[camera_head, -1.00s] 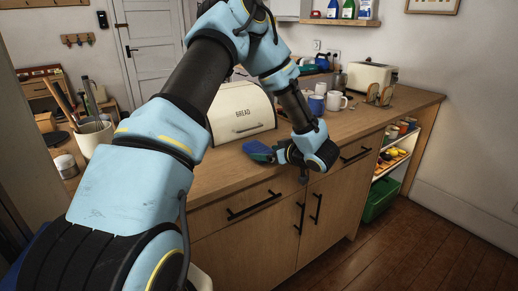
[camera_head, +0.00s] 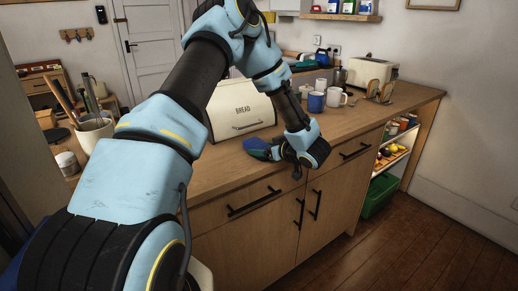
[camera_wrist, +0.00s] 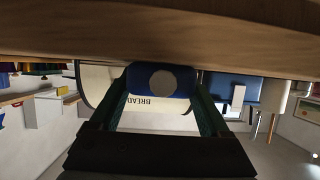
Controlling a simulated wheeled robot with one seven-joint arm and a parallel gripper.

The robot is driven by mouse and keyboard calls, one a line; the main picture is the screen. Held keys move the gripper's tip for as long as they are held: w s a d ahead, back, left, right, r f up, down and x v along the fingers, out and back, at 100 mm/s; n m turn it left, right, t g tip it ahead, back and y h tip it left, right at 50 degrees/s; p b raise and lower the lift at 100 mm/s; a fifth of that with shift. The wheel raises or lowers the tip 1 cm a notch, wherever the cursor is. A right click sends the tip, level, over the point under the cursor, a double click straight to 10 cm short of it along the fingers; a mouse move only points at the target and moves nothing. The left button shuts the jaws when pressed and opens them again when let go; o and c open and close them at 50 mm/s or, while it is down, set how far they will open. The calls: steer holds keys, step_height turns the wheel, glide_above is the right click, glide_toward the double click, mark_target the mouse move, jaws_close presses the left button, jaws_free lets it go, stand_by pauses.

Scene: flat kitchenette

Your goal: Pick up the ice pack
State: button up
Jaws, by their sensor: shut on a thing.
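The ice pack (camera_head: 257,148) is a blue slab at the front of the wooden counter, in front of the bread bin. In the wrist view the ice pack (camera_wrist: 144,84) shows end-on, blue with a pale round spot. My gripper (camera_head: 273,151) reaches it from the right at the counter's front edge. In the wrist view the dark green fingers of my gripper (camera_wrist: 161,90) stand on either side of the ice pack, shut on it. The pack is close to the countertop; I cannot tell if it still touches it.
The cream bread bin (camera_head: 243,112) stands just behind. Blue mug (camera_head: 316,102), white mug (camera_head: 336,98) and toaster (camera_head: 370,77) are farther back right. A utensil pot (camera_head: 94,132) is at left. Drawers and cupboards (camera_head: 265,220) lie below the counter. The counter at front right is clear.

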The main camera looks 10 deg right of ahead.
jaws_close()
steer(key=shift+r, duration=0.2)
